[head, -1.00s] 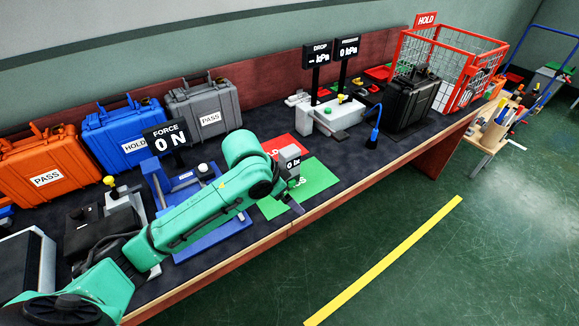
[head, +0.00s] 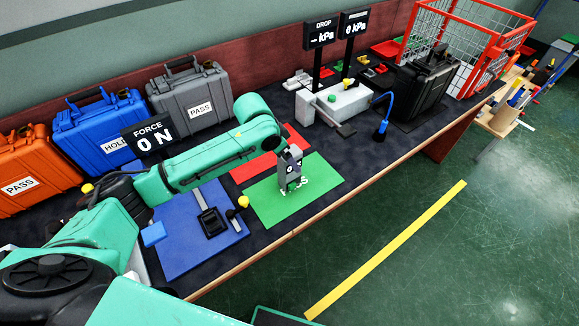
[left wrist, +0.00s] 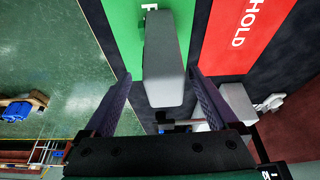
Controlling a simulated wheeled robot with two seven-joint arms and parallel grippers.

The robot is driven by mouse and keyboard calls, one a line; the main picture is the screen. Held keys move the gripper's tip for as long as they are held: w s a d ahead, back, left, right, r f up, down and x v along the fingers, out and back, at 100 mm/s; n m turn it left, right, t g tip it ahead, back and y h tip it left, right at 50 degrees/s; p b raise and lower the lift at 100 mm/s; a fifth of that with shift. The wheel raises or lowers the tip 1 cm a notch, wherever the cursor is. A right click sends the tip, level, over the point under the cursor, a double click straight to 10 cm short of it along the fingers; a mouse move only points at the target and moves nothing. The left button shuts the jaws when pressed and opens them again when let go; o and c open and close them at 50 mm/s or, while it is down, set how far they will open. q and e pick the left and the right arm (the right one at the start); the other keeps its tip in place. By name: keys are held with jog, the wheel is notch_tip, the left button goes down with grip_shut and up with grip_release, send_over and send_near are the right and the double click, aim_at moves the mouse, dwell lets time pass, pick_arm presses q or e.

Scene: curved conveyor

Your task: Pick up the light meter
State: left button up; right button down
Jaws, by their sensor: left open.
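The light meter (head: 290,170) is a small grey upright device with a dark display showing a 0. It stands on the green PASS mat (head: 318,178). In the left wrist view the meter (left wrist: 165,60) shows as a grey block between and beyond the fingers. My left gripper (left wrist: 158,76) is open, with one finger toward each side of the meter; I cannot tell whether either touches it. In the head view my green left arm reaches to just behind the meter, and its fingers are mostly hidden. My right gripper is not in view.
A red HOLD mat (head: 255,168) lies behind the green one. Cases line the back. The table's front edge is close.

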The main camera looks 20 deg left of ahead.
pick_arm(q)
jog(key=x, duration=0.4)
jog(key=p+x, duration=0.1)
jog(key=x, duration=0.1)
jog(key=shift+w, duration=0.3)
jog(key=shift+c, duration=0.6)
jog(key=shift+a, duration=0.1)
jog(key=c, duration=1)
grip_shut()
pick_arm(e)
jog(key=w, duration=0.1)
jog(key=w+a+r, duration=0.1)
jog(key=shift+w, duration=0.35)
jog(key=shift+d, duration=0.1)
